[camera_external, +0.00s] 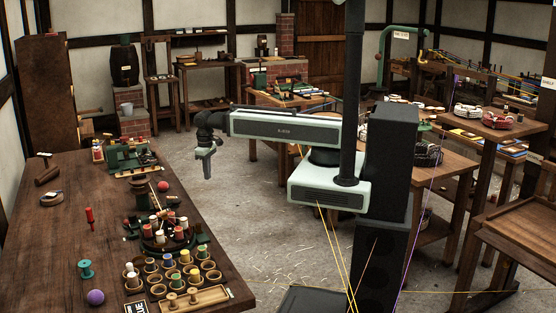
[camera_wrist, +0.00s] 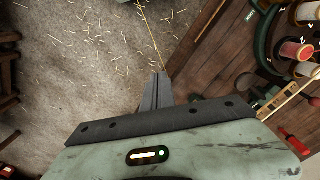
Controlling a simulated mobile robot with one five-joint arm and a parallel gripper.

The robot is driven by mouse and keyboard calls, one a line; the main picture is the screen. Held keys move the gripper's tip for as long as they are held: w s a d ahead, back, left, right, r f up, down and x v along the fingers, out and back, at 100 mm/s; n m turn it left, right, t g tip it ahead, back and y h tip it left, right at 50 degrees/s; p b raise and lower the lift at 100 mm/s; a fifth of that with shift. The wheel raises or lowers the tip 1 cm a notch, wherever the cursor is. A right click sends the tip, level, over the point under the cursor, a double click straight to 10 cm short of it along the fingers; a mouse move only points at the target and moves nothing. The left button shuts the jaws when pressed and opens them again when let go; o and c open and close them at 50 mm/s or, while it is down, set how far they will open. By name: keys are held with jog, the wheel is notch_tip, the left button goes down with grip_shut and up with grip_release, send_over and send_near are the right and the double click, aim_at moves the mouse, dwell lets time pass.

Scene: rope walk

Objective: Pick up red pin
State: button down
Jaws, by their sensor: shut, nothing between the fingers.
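A red pin (camera_external: 90,217) is on the left part of the dark wooden table in the external view. It is slim, with a wider red body and a thin end. My gripper (camera_external: 206,168) is shut and empty. It hangs pointing down past the table's right edge, above the floor, well to the right of the pin and apart from it. In the wrist view my shut fingers (camera_wrist: 158,88) are over the floor beside the table edge. A small red object (camera_wrist: 291,140) shows at the lower right there; I cannot tell whether it is the pin.
The table (camera_external: 60,260) holds a round rack of spools (camera_external: 165,230), cups of coloured spools, a purple ball (camera_external: 95,297) and a green spool (camera_external: 85,268). The table is clear around the pin. Scraps litter the open floor (camera_external: 270,220).

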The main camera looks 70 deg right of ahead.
jog(key=c, duration=2.1)
grip_release()
jog(key=shift+c, duration=0.2)
jog(key=o, duration=1)
